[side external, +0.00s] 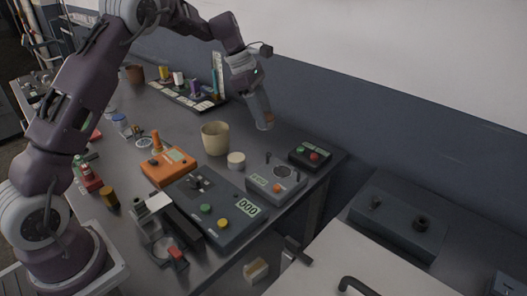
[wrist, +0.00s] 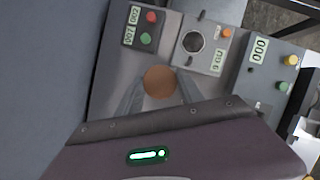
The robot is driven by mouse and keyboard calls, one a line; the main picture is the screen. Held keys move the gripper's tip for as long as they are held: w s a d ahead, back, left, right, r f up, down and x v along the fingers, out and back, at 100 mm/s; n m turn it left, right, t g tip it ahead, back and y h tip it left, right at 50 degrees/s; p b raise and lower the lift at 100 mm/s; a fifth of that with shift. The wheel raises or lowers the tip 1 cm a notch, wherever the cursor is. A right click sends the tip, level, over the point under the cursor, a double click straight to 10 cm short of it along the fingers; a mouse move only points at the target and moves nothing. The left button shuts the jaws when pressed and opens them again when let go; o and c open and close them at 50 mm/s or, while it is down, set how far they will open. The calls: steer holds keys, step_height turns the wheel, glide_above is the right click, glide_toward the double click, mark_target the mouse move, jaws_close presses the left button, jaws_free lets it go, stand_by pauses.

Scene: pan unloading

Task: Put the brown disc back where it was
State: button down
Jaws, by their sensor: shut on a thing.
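The brown disc (wrist: 159,82) shows between the two fingers of my gripper (wrist: 160,95) in the wrist view. My gripper is shut on it. The disc appears to be held up above the bench. Where the disc was before does not show in these frames.
A beige cup (side external: 215,138), a small pale cylinder (side external: 236,160), an orange box (side external: 168,166) and a dark tray (side external: 207,104) are to the left.

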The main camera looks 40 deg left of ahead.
steer(key=a+f, duration=0.1)
steer(key=f, duration=0.6)
steer(key=a+f, duration=0.1)
steer(key=f, duration=0.2)
steer(key=shift+w+a+f, duration=0.3)
steer(key=shift+a+f, duration=0.05)
steer(key=shift+f, duration=0.1)
steer(key=c, duration=0.7)
jaws_free()
steer(key=shift+c, duration=0.2)
steer(key=v, duration=1.2)
steer(key=shift+r, duration=0.2)
